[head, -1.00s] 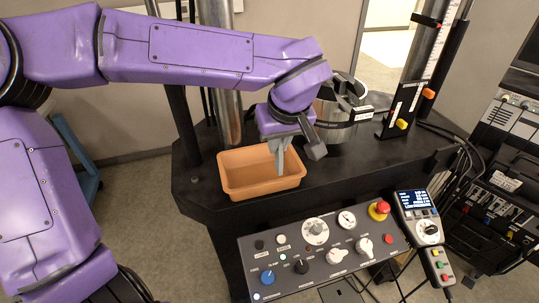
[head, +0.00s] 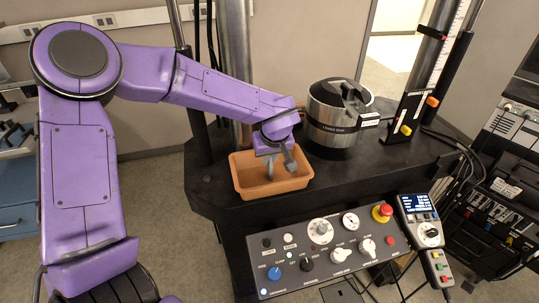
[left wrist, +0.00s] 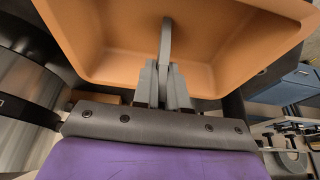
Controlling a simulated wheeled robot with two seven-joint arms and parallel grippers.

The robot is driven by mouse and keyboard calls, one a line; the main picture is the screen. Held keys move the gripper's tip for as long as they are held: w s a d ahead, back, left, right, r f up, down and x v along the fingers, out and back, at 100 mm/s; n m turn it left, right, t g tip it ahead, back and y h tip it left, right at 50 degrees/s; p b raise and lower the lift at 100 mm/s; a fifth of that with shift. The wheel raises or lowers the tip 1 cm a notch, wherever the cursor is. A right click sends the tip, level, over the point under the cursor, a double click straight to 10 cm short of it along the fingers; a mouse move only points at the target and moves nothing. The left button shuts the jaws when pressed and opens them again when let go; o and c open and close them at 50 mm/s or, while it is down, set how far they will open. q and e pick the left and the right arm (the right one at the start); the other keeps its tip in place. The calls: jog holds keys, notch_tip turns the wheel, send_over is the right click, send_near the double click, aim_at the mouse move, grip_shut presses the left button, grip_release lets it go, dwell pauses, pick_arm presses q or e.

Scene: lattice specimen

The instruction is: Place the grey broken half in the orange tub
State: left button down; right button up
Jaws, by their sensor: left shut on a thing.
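My left gripper (head: 270,160) points down over the orange tub (head: 240,185), on the black table of the test frame. In the left wrist view the left gripper (left wrist: 165,90) is shut on the grey broken half (left wrist: 166,42), a slim grey bar that sticks out beyond the fingertips. The bar shows against the inside of the orange tub (left wrist: 105,62). In the head view the grey of the bar and fingers merges, and I cannot tell whether it touches the tub floor. My right gripper is not in view.
A steel cylindrical lower grip (head: 335,115) stands just right of the tub on the table. A control panel (head: 325,250) with knobs and a red stop button is in front. A steel column (head: 233,60) rises behind the tub.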

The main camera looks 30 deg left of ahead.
pick_arm(q)
jog(key=c, duration=1.2)
grip_release()
jog(key=shift+s, duration=0.15)
jog(key=shift+r, duration=0.15)
jog(key=v, duration=1.1)
jog(key=shift+s+d+r, duration=0.15)
jog(key=shift+r, duration=0.2)
